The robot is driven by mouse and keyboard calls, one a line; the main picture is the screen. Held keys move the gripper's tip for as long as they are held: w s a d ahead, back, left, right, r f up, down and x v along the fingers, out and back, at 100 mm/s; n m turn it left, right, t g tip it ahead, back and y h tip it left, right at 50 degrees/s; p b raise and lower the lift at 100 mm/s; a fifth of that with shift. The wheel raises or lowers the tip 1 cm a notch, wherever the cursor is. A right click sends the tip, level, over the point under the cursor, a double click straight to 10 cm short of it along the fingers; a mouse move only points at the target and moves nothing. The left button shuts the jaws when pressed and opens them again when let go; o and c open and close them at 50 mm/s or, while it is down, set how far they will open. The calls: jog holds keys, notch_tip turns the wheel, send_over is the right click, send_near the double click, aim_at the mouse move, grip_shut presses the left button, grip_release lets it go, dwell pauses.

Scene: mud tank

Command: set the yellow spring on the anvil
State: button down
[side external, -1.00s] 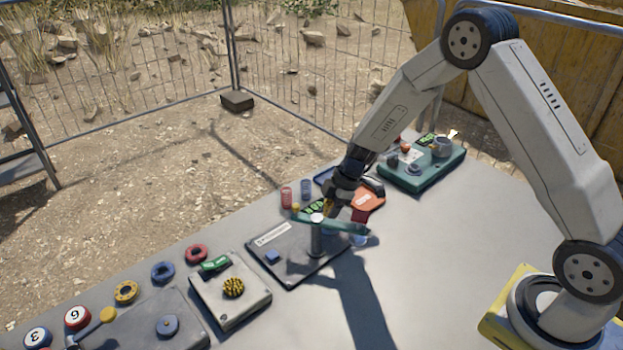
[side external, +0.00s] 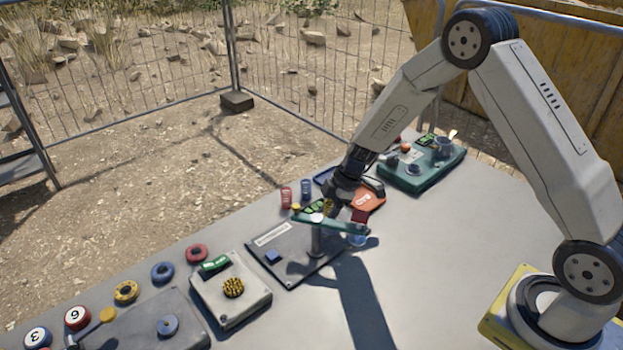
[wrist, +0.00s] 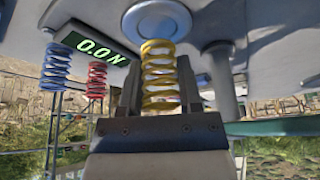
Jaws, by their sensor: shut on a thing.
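The yellow spring (wrist: 160,75) stands between the two fingers of my gripper (wrist: 158,85) in the wrist view. My gripper is shut on it. The spring's upper end in that picture meets or nearly meets a round metal disc (wrist: 157,20), which looks like the anvil; I cannot tell whether they touch. In the side view my gripper (side external: 332,210) is at the tester beside its green beam (side external: 345,226), with only a bit of yellow showing between the fingers. The disc is not clear in the side view.
A red spring (side external: 286,198) and a blue spring (side external: 306,188) stand behind the tester. A display (wrist: 90,50) reads 0.0 N. The tester's grey post (wrist: 222,75) is close to my fingers. An orange piece (side external: 370,202) lies to the right. The right front table is clear.

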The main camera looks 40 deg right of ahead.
jog(key=shift+f, duration=1.1)
dwell(0.6)
jog(key=shift+c, duration=1)
grip_release()
jog(key=shift+o, duration=0.3)
jog(key=shift+o, duration=0.7)
jog(key=shift+r, duration=0.1)
jog(key=shift+r, duration=3.65)
jog(key=shift+s, duration=0.1)
